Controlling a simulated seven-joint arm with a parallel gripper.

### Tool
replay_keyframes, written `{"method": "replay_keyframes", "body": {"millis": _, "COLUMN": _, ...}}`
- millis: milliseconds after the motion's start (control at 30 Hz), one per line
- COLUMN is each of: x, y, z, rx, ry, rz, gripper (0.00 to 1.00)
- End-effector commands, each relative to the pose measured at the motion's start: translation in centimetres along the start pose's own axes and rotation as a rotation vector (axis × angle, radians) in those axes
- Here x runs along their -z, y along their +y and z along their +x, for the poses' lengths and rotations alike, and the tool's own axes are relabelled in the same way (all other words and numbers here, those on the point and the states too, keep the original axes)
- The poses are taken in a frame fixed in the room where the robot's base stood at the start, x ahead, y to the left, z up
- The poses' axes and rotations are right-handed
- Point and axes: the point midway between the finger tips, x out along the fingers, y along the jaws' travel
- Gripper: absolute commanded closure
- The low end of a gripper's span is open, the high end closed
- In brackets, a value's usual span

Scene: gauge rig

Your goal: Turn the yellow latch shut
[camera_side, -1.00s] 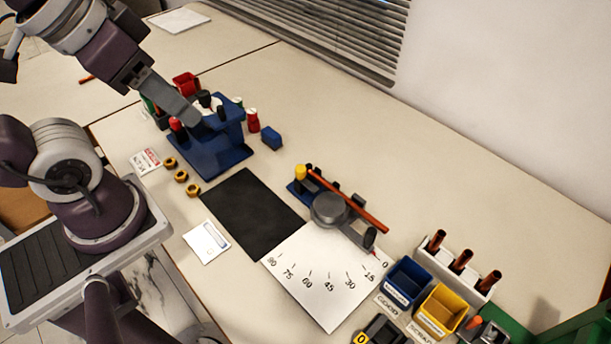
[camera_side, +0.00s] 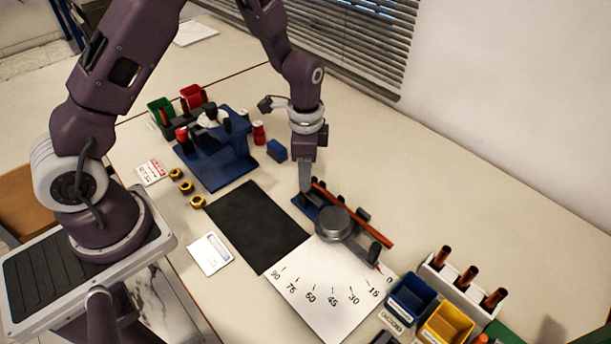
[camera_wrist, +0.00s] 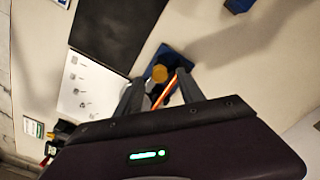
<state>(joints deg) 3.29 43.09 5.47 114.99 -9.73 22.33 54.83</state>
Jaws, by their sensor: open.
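The yellow latch (camera_wrist: 159,73) shows in the wrist view as a round yellow knob on a small blue base (camera_wrist: 172,57). In the side view my gripper hides the latch, while the blue base (camera_side: 322,213) shows beside the fingertips. My gripper (camera_side: 305,188) points down over that end of the gauge rig. In the wrist view my gripper (camera_wrist: 158,86) is open, its two fingers apart with the yellow knob between or just beyond their tips. I cannot tell whether a finger touches the knob.
An orange-red rod (camera_side: 353,216) lies along the rig beside a grey round hub (camera_side: 333,222). A white angle scale (camera_side: 325,295) and a black mat (camera_side: 257,228) lie nearby. A blue fixture (camera_side: 218,166) stands left, bins (camera_side: 411,296) at lower right. The table toward the wall is clear.

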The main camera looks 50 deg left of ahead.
Motion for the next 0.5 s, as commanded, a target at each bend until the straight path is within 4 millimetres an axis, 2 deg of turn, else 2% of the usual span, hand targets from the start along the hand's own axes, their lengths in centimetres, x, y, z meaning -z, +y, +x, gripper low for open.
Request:
{"method": "replay_keyframes", "body": {"millis": 133, "x": 0.0, "y": 0.0, "z": 1.8, "rx": -0.001, "ry": 0.0, "rz": -0.002, "gripper": 0.54}}
{"method": "replay_keyframes", "body": {"millis": 400, "x": 0.0, "y": 0.0, "z": 2.1, "rx": -0.001, "ry": 0.001, "rz": -0.001, "gripper": 0.54}}
{"method": "replay_keyframes", "body": {"millis": 500, "x": 0.0, "y": 0.0, "z": 2.1, "rx": -0.001, "ry": 0.001, "rz": -0.001, "gripper": 0.72}}
